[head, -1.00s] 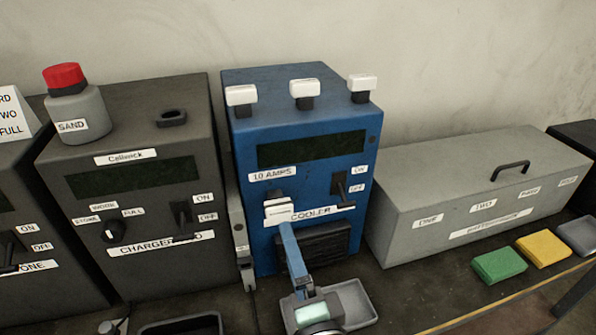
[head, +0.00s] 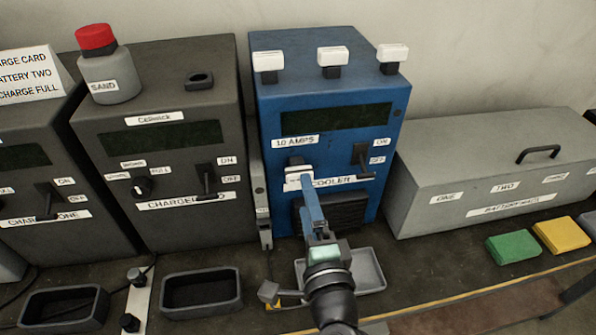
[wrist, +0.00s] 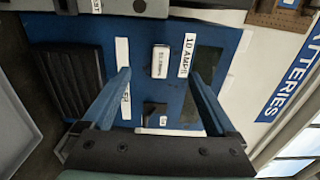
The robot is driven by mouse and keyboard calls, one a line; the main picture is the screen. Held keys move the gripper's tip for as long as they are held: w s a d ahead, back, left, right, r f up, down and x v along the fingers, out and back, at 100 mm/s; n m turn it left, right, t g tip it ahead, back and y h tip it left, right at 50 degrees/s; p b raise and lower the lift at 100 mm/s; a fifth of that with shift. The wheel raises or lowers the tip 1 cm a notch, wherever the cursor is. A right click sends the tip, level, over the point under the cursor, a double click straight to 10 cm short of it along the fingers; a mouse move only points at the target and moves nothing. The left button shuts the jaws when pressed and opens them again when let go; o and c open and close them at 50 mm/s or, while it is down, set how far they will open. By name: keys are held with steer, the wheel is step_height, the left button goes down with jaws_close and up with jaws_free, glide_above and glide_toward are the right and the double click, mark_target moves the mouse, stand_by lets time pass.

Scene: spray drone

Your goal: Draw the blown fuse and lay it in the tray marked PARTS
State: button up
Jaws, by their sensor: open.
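A white-capped fuse (head: 297,176) sits in the front of the blue cooler (head: 331,100), below its 10 AMPS label. In the wrist view the fuse (wrist: 160,62) shows as a white block with small unreadable print, between my finger tips but beyond them. My gripper (head: 306,194) is in front of the cooler, its blue fingers pointing at the fuse. The wrist view shows my gripper (wrist: 160,75) open with nothing between the fingers. A shallow grey tray (head: 372,275) lies below the cooler, partly hidden by my arm; no PARTS mark is readable.
Three white-capped pieces, one of them (head: 332,56), stand on the cooler. Chargers (head: 160,190) with a sand bottle (head: 108,70) stand left. A grey box (head: 490,180) and green (head: 512,247) and yellow (head: 561,235) blocks are right. Dark trays (head: 203,292) lie front left.

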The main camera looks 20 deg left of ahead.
steer(key=shift+x, duration=2.75)
jaws_close()
steer(key=shift+s+d, duration=0.1)
steer(key=shift+s, duration=0.05)
steer(key=shift+v, duration=2.85)
